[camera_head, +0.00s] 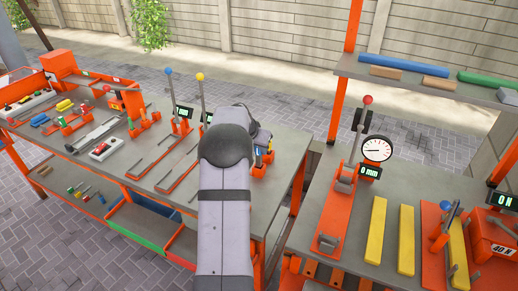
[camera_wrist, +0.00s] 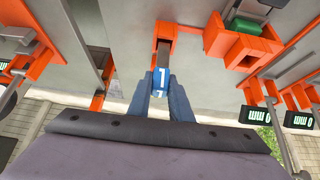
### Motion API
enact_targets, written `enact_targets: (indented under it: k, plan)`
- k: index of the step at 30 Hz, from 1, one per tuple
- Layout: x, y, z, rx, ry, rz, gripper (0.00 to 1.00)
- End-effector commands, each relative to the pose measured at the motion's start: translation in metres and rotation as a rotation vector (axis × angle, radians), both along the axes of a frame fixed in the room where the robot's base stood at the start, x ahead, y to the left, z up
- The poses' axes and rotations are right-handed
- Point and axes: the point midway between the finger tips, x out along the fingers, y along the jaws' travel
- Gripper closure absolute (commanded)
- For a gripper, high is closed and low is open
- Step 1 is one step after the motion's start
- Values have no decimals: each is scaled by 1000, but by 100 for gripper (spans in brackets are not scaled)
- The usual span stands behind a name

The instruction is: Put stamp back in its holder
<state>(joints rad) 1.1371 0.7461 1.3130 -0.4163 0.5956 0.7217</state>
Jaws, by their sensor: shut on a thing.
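The stamp (camera_wrist: 161,78) has a blue body marked with a white "1" and a dark grey shank at its far end. My gripper (camera_wrist: 165,88) is shut on it, with blue fingers on both sides. The shank end lies at the opening of an orange U-shaped holder (camera_wrist: 184,24) on the grey bench; I cannot tell how deep it sits. In the head view my gripper (camera_head: 262,148) is at the right end of the left bench, mostly hidden by my arm, with a bit of blue and orange below it.
In the wrist view an orange block with a green piece (camera_wrist: 245,26) stands right of the holder. In the head view, levers with blue and yellow knobs (camera_head: 200,77) stand left of my arm. A gap separates this bench from the right bench with a dial gauge (camera_head: 376,149).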

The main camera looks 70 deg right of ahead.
Motion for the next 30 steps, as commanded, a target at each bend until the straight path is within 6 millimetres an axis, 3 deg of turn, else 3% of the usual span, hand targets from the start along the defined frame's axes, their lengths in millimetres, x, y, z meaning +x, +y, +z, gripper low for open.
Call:
enact_targets:
  k: [30]
  plan:
    - [0, 0, -7, -1, -1, 1, 100]
